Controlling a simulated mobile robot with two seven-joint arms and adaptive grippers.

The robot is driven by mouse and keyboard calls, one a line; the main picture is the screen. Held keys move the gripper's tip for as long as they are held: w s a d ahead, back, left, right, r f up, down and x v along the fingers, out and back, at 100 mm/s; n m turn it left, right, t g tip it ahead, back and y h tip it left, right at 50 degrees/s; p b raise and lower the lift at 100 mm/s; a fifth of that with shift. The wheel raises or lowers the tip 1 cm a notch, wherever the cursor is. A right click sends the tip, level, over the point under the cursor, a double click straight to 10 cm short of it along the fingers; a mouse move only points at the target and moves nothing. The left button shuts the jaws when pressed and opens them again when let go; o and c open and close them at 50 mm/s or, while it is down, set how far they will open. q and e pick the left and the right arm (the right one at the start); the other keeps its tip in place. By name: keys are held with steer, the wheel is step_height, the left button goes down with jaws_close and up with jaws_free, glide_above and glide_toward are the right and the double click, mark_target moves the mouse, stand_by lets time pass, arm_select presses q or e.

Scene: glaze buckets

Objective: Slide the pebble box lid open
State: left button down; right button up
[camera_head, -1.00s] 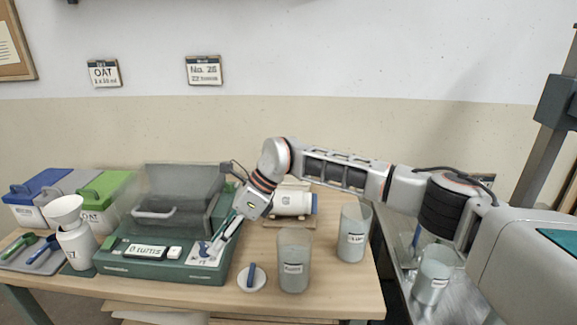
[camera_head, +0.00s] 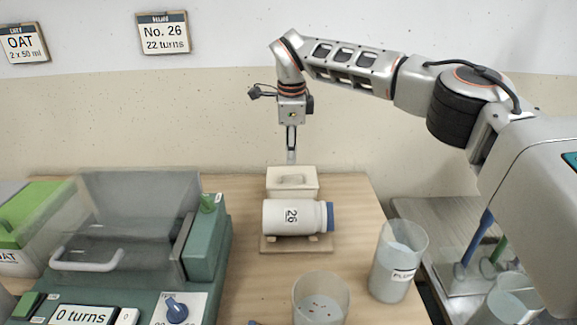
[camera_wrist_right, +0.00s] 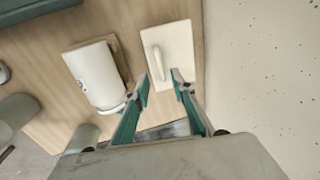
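The pebble box (camera_head: 292,187) is a small cream box at the back of the table, behind the white jar. Its lid (camera_head: 292,178) has a raised handle bar and appears shut. My right gripper (camera_head: 291,158) points down just above and behind the lid. In the right wrist view the lid (camera_wrist_right: 172,62) lies beyond the open fingers (camera_wrist_right: 162,80), with its handle (camera_wrist_right: 158,62) along the left side. The fingers are apart with nothing between them. I cannot tell whether a fingertip touches the lid. My left gripper is not in view.
A white jar (camera_head: 285,217) marked 26 with a blue cap lies on a wooden stand (camera_head: 270,246) in front of the box. A green machine (camera_head: 212,235) with a clear cover stands left.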

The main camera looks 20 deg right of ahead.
mark_target(291, 173)
steer(key=f, duration=0.3)
steer(key=w+f+b, duration=0.1)
steer(key=f, duration=0.2)
steer(key=shift+w+d+f, duration=0.15)
steer(key=shift+f, duration=0.05)
jaws_close()
